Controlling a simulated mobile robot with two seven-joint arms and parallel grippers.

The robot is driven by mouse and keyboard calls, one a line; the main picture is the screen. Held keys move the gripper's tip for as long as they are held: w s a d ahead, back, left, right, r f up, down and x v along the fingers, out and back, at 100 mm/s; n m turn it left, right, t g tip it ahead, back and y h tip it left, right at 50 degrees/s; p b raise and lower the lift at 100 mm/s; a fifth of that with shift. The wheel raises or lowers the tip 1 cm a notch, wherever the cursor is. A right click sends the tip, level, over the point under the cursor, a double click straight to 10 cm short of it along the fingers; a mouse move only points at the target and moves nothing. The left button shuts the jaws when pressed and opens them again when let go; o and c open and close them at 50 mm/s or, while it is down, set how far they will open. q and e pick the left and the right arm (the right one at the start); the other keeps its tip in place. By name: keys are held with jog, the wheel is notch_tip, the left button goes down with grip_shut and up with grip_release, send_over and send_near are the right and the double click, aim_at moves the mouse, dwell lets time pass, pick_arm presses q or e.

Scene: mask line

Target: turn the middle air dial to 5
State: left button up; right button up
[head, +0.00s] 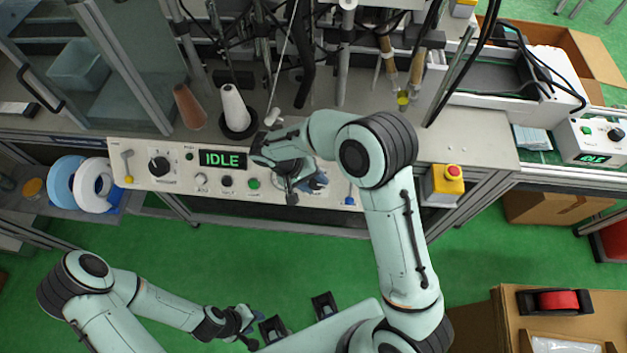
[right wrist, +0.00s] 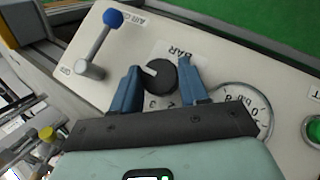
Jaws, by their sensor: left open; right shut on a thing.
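The air dial (right wrist: 161,76) is a round black knob with a white pointer mark, beneath a "BAR" label in the right wrist view. My right gripper (right wrist: 163,82) has its blue fingers on either side of the knob and is shut on it. The pointer is towards the knob's left in that view; few scale digits show and I cannot read its setting. In the head view my right gripper (head: 308,184) is at the control panel (head: 142,176) and hides the dial. My left gripper (head: 249,326) is open and empty, low over the green floor, away from the panel.
A round gauge (right wrist: 247,107) lies right of the knob and a blue-tipped lever (right wrist: 101,40) left of it. The panel display (head: 222,160) reads IDLE. A red stop button (head: 453,172) and several machine parts stand nearby. Green floor lies open in front.

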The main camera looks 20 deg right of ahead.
jog(key=o, duration=1)
jog(key=shift+o, duration=0.2)
jog(key=v, duration=1.3)
jog(key=shift+r+p, duration=0.25)
jog(key=shift+p, duration=0.2)
jog(key=shift+w, duration=0.1)
